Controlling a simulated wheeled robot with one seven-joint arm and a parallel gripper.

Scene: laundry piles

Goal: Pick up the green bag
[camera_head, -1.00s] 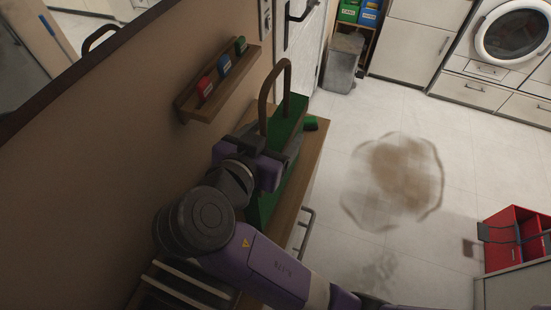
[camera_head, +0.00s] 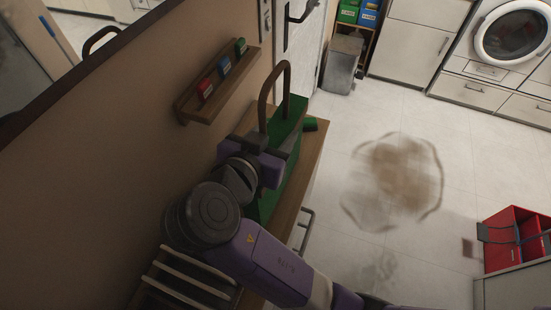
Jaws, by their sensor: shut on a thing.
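The green bag (camera_head: 290,125) is on or just above the wooden counter, with its brown arched handle (camera_head: 287,75) standing up. My purple and black arm covers much of the bag's near side. My gripper (camera_head: 258,143) is at the bag, at the near foot of the handle, and is shut on it. The fingertips are mostly hidden, so the exact grip point is unclear. I cannot tell whether the bag's base touches the counter.
A wooden wall shelf (camera_head: 220,85) with red, blue and green small items is left of the bag. A small green object (camera_head: 311,124) lies at the counter's (camera_head: 312,152) far end. A slatted rack (camera_head: 190,278) is at the near end. The floor at right has a brown stain (camera_head: 400,175).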

